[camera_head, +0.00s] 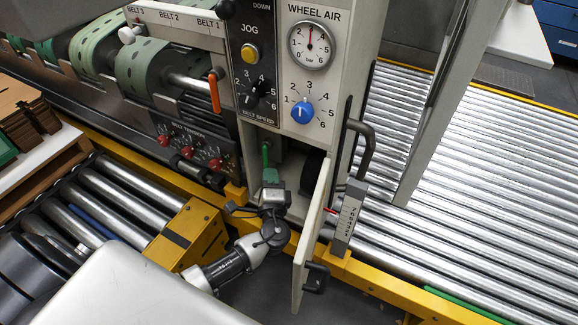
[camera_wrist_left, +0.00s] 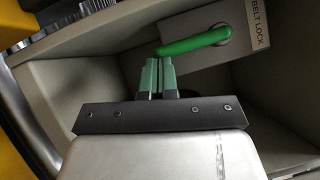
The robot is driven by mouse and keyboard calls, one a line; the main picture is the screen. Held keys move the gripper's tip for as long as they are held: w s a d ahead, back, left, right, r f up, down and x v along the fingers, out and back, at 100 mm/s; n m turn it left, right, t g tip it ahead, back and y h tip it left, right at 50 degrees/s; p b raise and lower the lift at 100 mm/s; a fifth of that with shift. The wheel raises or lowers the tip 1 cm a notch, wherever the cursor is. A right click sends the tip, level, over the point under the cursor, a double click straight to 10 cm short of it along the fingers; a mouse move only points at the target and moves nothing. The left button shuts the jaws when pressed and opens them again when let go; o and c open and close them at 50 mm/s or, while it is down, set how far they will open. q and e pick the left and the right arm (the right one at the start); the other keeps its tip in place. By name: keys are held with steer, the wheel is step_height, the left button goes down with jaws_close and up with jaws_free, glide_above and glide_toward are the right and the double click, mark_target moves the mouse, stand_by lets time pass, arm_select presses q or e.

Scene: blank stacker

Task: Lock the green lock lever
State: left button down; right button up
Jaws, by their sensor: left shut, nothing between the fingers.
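The green lock lever (camera_head: 265,154) is inside the open cabinet under the control panel. In the left wrist view the lever (camera_wrist_left: 195,43) runs from its pivot at the right to a free end at the left, roughly level in the picture, on a grey plate marked BELT LOCK (camera_wrist_left: 259,20). My left gripper (camera_head: 270,177) reaches into the cabinet, just below the lever in the head view. Its green-padded fingertips (camera_wrist_left: 159,70) are together and empty, close to the lever's free end. I cannot tell whether they touch it. My right gripper is not in view.
The cabinet door (camera_head: 313,240) stands open, right of my left arm. Cabinet walls surround the gripper closely. A yellow block (camera_head: 190,236) and roller conveyor lie left of the arm. Red belt tension knobs (camera_head: 187,150) sit left of the opening, and another roller conveyor (camera_head: 470,190) lies right.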

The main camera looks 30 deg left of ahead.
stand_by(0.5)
arm_select(q)
steer(key=v, duration=1)
steer(key=shift+s+d, duration=0.2)
steer(key=shift+s, duration=0.15)
steer(key=shift+f, duration=0.1)
steer(key=shift+a, duration=0.1)
